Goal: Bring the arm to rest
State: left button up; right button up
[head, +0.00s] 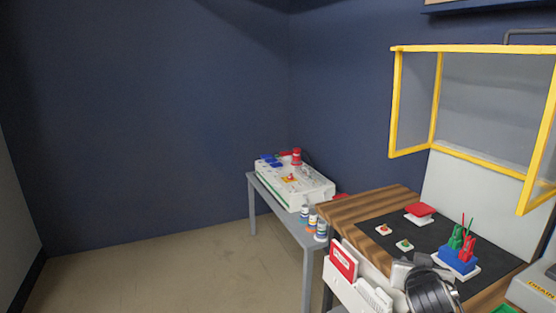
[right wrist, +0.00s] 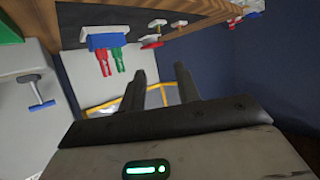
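My right gripper (right wrist: 160,75) shows in the right wrist view with its two dark fingers apart and nothing between them. A blue holder (right wrist: 105,41) with red and green tools is beyond the fingers at the upper left, apart from them. In the head view this blue holder (head: 458,260) stands on the black mat (head: 375,229) of the wooden bench. A dark, rounded form with a grey part (head: 430,288) at the bottom of the head view looks like my right arm. It covers part of the bench's front. My left gripper is not in view.
A red-topped block (head: 420,211) and two small white plates (head: 383,230) sit on the mat. A yellow frame (head: 394,100) stands above the bench. A grey side table (head: 284,217) holds a white box (head: 293,189) and several bottles. The floor at left is clear.

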jog(key=s+a+f+n+g+y, duration=0.1)
jog(key=s+a+f+n+y, duration=0.1)
jog(key=s+a+f, duration=0.35)
jog(key=s+a+f+n+y, duration=0.3)
jog(key=s+f, duration=0.5)
jog(key=s+a+f+y, duration=0.1)
jog(key=s+a, duration=0.1)
jog(key=s, duration=0.3)
jog(key=s+a+f+n+y, duration=0.1)
jog(key=s+a+f, duration=0.1)
jog(key=s, duration=0.3)
jog(key=s+a+f+n+g+y, duration=0.1)
jog(key=s+a+f, duration=0.1)
jog(key=s, duration=0.3)
jog(key=shift+s+a, duration=0.35)
jog(key=shift+a, duration=0.45)
jog(key=shift+f, duration=0.15)
